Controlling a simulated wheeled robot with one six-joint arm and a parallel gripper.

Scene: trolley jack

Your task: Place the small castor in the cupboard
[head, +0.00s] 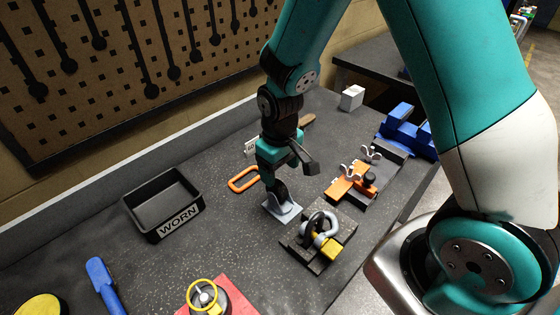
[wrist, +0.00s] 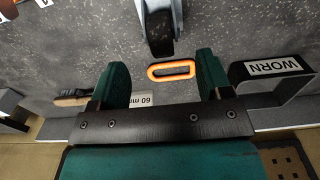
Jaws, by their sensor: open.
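The small castor (head: 282,208) sits on the dark bench with its flat grey plate down and its fork and wheel pointing up. In the wrist view its grey fork and black wheel (wrist: 159,32) show at the top centre, beyond the fingertips. My gripper (head: 288,172) is just above and behind the castor in the head view. In the wrist view my gripper (wrist: 164,72) has its two teal fingers wide apart, with nothing held between them. The gripper partly hides the castor's top in the head view. I cannot make out a cupboard in either view.
An orange oblong ring (head: 243,179) lies left of the castor. A black bin marked WORN (head: 164,202) stands further left. A shackle with a yellow part (head: 326,244) on a dark block and an orange clamp (head: 350,188) are close right. A pegboard wall (head: 125,70) stands behind.

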